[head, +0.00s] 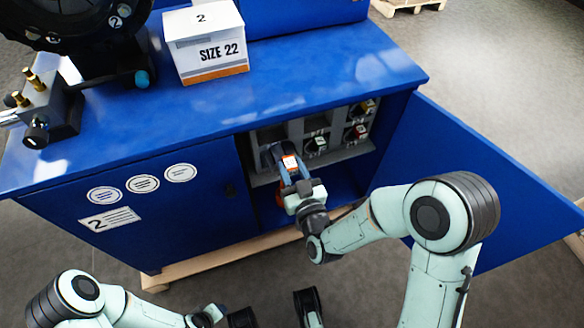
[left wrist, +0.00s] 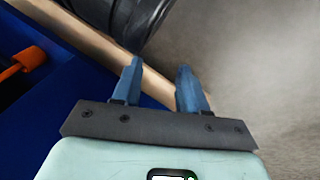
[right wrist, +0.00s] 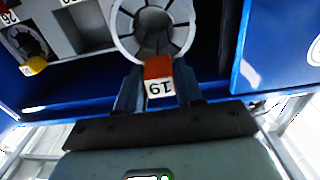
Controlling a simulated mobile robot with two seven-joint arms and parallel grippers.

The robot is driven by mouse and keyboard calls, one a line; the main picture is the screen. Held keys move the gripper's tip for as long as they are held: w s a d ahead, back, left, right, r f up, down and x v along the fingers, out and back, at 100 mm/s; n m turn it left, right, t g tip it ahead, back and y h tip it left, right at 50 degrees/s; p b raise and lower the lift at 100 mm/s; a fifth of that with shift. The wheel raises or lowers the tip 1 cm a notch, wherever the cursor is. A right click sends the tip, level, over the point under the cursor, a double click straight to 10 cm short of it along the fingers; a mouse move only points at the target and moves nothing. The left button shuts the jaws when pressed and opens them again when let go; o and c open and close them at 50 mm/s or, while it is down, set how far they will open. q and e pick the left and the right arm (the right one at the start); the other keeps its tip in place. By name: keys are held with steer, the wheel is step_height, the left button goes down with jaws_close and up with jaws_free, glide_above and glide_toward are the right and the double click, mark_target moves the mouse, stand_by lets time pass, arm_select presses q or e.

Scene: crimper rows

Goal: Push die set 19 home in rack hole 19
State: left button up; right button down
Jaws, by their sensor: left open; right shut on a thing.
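Die set 19 (right wrist: 152,28) shows in the right wrist view as a pale ring with dark segments inside. Its orange tag (right wrist: 158,68) carries a white label reading 19. My right gripper (right wrist: 158,92) is shut on this tag. In the head view the right gripper (head: 290,180) reaches into the open cabinet at the left part of the grey rack (head: 295,131), and the tag (head: 290,162) shows there. The set hides its hole, so I cannot tell how deep it sits. My left gripper (left wrist: 160,78) is open and empty, outside the cabinet.
The blue cabinet door (head: 480,180) stands open at right. A SIZE 22 box (head: 206,45) and a black machine (head: 80,30) stand on the blue top.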

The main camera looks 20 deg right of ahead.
mark_target(282, 147)
steer(key=shift+r, duration=0.3)
steer(key=shift+w, duration=0.25)
arm_select(q)
steer(key=shift+g, duration=0.6)
steer(key=shift+s+a+f+b, duration=0.15)
steer(key=shift+s+f+b, duration=0.2)
steer(key=shift+s+f, duration=0.4)
steer(key=shift+s+a+f+b, duration=0.1)
steer(key=shift+s+f+b, duration=0.25)
steer(key=shift+s+f, duration=0.35)
arm_select(e)
steer(key=shift+w+a, duration=0.15)
steer(key=shift+w, duration=2.55)
arm_select(q)
steer(key=shift+r, duration=0.1)
arm_select(e)
steer(key=shift+r, duration=0.1)
arm_select(q)
steer(key=shift+f+b, duration=0.45)
steer(key=shift+f, duration=0.2)
arm_select(e)
steer(key=shift+w, duration=0.7)
steer(key=shift+s, duration=0.45)
arm_select(q)
steer(key=shift+w+f+b, duration=0.1)
steer(key=shift+f+b, duration=0.45)
steer(key=shift+b, duration=0.25)
